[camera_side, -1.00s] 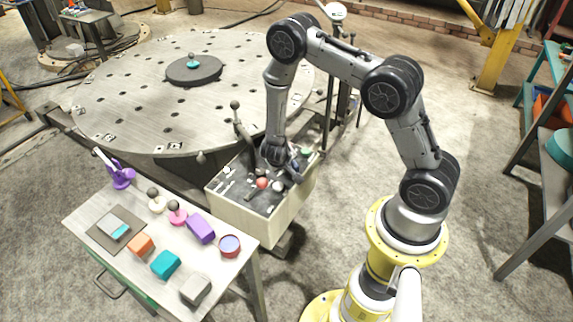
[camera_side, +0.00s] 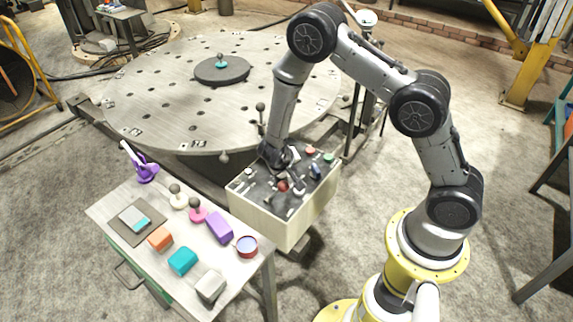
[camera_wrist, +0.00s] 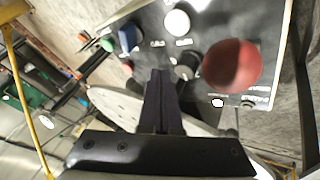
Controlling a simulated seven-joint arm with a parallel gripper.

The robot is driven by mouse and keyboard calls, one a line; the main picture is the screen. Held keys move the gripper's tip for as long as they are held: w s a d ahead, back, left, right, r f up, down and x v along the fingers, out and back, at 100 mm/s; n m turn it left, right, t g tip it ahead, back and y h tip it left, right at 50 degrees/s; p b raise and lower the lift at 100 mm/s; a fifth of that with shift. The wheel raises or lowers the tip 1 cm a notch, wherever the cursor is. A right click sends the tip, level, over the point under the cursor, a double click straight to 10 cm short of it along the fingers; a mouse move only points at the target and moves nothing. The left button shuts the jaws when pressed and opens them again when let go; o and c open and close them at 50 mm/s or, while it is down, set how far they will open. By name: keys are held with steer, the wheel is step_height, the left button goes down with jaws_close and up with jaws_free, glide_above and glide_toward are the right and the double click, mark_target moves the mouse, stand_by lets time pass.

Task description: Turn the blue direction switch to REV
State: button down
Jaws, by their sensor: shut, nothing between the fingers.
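The blue direction switch (camera_side: 316,170) stands on the dark top of the control box in the side view, right of my gripper. In the wrist view the blue switch (camera_wrist: 128,38) is at the upper left, upright from the panel, apart from my fingers. Its REV marking is not readable, so I cannot tell its setting. My gripper (camera_side: 290,170) is over the middle of the panel. In the wrist view my gripper (camera_wrist: 162,80) is shut and empty, its fingertips beside a black knob (camera_wrist: 187,66).
A large red knob (camera_wrist: 232,66) and a white knob (camera_wrist: 177,22) stand close to my fingers. A green button (camera_side: 328,157) and a red button (camera_side: 310,152) lie beyond the blue switch. A lever (camera_side: 261,118) rises behind the box. A table (camera_side: 130,208) with loose blocks stands left.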

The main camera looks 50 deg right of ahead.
steer(key=v, duration=0.4)
steer(key=shift+w, duration=0.3)
